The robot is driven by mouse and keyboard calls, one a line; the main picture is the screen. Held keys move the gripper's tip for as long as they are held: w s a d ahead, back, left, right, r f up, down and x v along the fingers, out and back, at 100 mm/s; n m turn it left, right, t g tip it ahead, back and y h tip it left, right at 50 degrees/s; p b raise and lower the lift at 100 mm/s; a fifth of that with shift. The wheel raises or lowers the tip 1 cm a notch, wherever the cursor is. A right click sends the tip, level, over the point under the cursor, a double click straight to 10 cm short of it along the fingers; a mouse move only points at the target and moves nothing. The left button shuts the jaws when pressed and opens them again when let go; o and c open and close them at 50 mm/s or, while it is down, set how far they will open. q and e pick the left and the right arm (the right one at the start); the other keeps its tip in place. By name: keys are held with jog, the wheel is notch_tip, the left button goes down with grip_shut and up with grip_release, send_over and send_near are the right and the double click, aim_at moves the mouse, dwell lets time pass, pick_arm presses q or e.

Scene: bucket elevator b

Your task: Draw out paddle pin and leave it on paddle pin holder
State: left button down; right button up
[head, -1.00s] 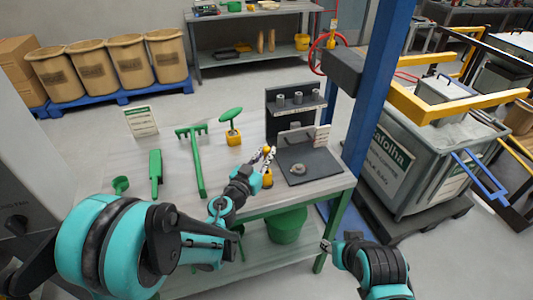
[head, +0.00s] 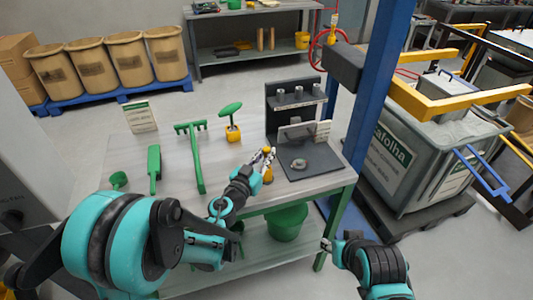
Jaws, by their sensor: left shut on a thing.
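My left gripper (head: 264,160) is over the front right part of the table (head: 225,182), left of a dark board. It is shut on a small yellow piece (head: 267,150), whose rounded top shows between the fingers. More yellow (head: 267,177) shows just below the fingers; I cannot tell whether it is the same piece or a base under it. A green oval paddle (head: 231,107) stands tilted in a yellow block (head: 233,133) behind the gripper. I cannot tell which piece is the pin holder. My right gripper (head: 326,244) is low in front of the table's right corner; its fingers are too small to read.
A green rake (head: 195,155), brush (head: 154,170) and scoop (head: 118,180) lie at left. A blue post (head: 376,85) stands right of the table.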

pick_arm(q)
jog(key=shift+f, duration=0.95)
jog(key=c, duration=1.4)
grip_release()
jog(key=shift+c, duration=0.2)
jog(key=v, duration=0.7)
jog(key=shift+s+a, duration=0.15)
jog(key=shift+s, duration=0.05)
